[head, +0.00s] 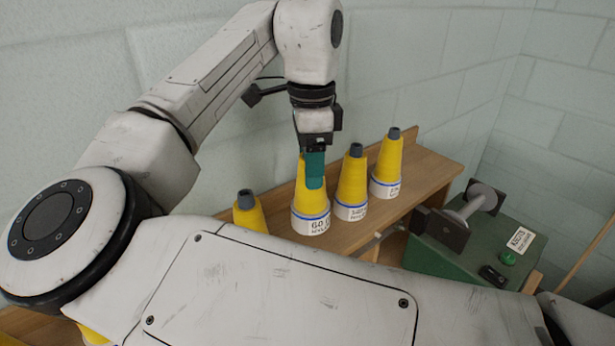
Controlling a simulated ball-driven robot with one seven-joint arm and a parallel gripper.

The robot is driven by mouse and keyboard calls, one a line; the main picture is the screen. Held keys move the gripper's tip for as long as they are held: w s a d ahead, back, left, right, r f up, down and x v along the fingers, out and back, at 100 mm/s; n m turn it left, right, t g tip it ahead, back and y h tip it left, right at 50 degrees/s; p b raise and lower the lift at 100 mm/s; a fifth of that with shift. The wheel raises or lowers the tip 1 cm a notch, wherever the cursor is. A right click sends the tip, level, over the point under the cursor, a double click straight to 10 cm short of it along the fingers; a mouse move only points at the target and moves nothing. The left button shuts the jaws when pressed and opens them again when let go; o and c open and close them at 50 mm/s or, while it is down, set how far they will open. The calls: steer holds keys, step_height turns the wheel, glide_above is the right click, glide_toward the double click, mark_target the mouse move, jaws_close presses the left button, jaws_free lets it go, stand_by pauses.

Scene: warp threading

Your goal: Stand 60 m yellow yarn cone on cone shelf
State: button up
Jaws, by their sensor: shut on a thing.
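My gripper (315,168) points down from above and is shut on a yellow yarn cone (308,199) whose label begins with "60". Its teal fingers cover the cone's upper part and tip. The cone is upright, at or just over the wooden cone shelf (425,171); I cannot tell whether its base touches the wood. It stands in line with two upright yellow cones to its right, the middle one (352,183) and the far one (387,165). Another yellow cone (248,212) is to its left, its lower part hidden by my arm.
A green machine (480,251) with a metal spool (473,205) stands right of the shelf. Pale block walls (433,55) rise behind. My arm hides much of the foreground. Part of another yellow thing (92,334) shows at the lower left. The shelf's far right end is bare.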

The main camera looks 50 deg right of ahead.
steer(key=shift+w+d+f, duration=0.15)
steer(key=shift+w+f, duration=0.1)
steer(key=shift+f, duration=0.1)
steer(key=shift+w+d+f, duration=0.1)
steer(key=shift+w+f, duration=0.05)
steer(key=shift+f, duration=0.8)
steer(key=shift+w+d+f, duration=0.1)
steer(key=shift+f, duration=1)
steer(key=o, duration=0.9)
step_height(320, 180, up, 12)
steer(key=shift+r, duration=0.15)
